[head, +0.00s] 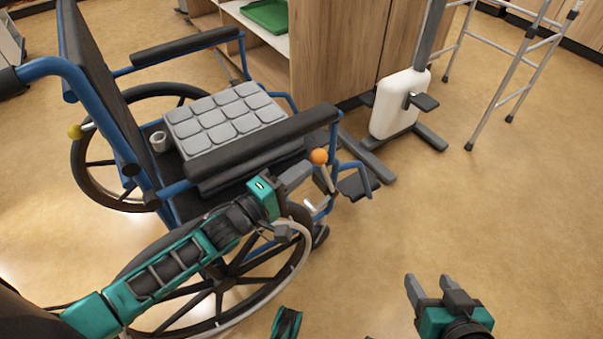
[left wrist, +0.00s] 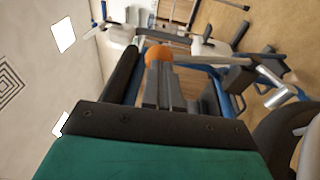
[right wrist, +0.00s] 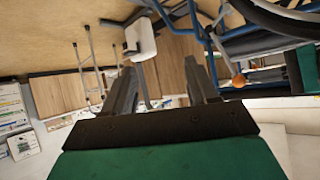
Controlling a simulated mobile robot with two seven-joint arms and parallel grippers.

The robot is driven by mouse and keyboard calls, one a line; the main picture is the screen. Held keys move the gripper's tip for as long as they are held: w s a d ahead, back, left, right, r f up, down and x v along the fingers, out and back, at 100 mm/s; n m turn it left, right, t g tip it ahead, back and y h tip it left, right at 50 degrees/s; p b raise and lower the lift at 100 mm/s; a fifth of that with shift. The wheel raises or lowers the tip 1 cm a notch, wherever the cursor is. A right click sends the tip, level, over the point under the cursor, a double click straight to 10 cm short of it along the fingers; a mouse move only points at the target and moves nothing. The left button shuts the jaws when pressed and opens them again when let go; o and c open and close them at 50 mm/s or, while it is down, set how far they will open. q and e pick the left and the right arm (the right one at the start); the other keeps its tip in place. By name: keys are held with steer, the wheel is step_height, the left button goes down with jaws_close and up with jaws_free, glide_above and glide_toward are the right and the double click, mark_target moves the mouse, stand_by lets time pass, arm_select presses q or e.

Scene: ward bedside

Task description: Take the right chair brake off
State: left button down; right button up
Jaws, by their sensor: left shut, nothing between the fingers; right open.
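The wheelchair (head: 95,80) has a lever with an orange knob (head: 318,156) at its near side, by the front of the near armrest. The lever leans, its top towards the left. My left gripper (head: 298,174) is shut and empty, its tips just left of the knob. In the left wrist view the orange knob (left wrist: 158,54) shows right beyond the shut fingers (left wrist: 160,84); I cannot tell whether they touch. My right gripper (head: 428,282) is open and empty over the floor at the lower right. The knob also shows in the right wrist view (right wrist: 238,81).
A grey cushion (head: 225,115) and a small cup (head: 159,142) are on the chair seat. A wooden cabinet (head: 335,45), a white-based stand (head: 398,105) and a walking frame (head: 520,60) stand behind. Floor at right is clear.

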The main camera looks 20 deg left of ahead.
arm_select(q)
steer(key=shift+w+d, duration=0.15)
steer(key=shift+w, duration=0.1)
arm_select(e)
steer(key=shift+w+a+r, duration=0.1)
steer(key=shift+r, duration=0.1)
arm_select(q)
steer(key=shift+r, duration=0.1)
arm_select(e)
steer(key=shift+r, duration=0.1)
